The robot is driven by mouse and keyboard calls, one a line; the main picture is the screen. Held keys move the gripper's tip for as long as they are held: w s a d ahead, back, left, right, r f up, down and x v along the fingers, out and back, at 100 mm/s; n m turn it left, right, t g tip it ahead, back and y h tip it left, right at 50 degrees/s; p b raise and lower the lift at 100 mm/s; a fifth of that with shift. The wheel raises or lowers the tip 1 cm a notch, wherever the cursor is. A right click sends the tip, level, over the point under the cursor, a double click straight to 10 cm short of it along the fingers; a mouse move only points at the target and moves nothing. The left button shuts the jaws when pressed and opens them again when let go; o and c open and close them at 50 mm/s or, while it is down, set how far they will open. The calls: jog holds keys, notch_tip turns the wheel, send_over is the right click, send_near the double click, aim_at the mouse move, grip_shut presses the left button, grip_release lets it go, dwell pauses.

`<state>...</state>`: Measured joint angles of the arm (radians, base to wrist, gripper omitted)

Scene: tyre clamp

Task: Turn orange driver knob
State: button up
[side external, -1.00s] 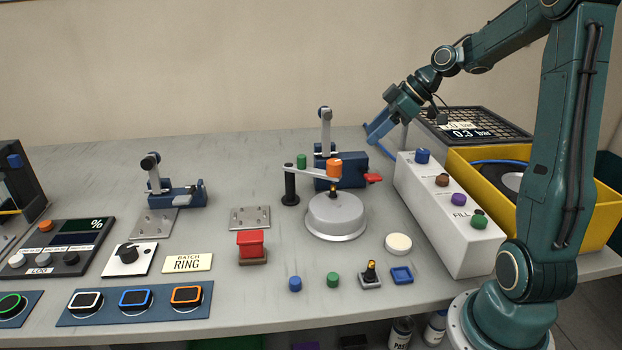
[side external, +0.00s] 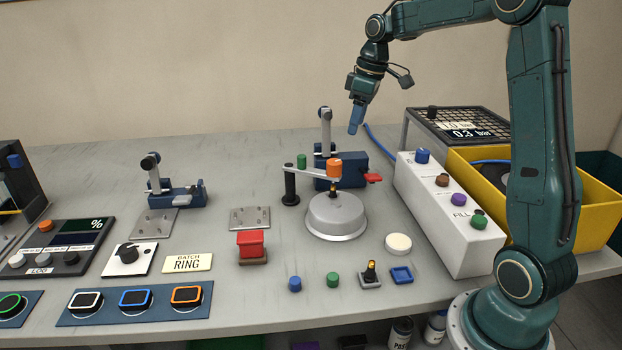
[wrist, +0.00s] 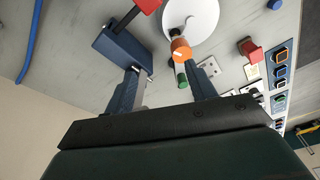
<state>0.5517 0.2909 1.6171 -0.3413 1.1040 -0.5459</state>
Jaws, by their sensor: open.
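The orange driver knob (side external: 334,168) stands at the end of a pale swing arm (side external: 312,173), above a round grey drum (side external: 336,214). A green knob (side external: 301,161) sits on the same arm, nearer its black post (side external: 290,186). My gripper (side external: 355,130) is in the air above and behind the orange knob, pointing down, and holds nothing. In the wrist view my open gripper (wrist: 165,78) has its two blue fingers apart. The orange knob (wrist: 180,50) shows beyond them, nearer the right finger, with the green knob (wrist: 182,79) just below it. Neither finger touches the knob.
A blue clamp (side external: 350,172) with an upright lever and red tab stands right behind the drum. A white box (side external: 448,218) with several coloured knobs and a yellow bin (side external: 590,205) lie to the right.

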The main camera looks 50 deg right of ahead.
aim_at(334, 161)
jog(key=w+a+r+m+g, duration=0.2)
jog(key=a+r, duration=0.2)
jog(key=a, duration=0.1)
jog(key=shift+w+h, duration=0.35)
jog(key=shift+h, duration=0.05)
jog(key=shift+f+m, duration=0.1)
jog(key=shift+m, duration=0.3)
jog(key=shift+f+m, duration=0.2)
jog(key=shift+m, duration=0.9)
jog(key=shift+f, duration=0.1)
notch_tip(334, 161, down, 14)
jog(key=shift+r, duration=0.2)
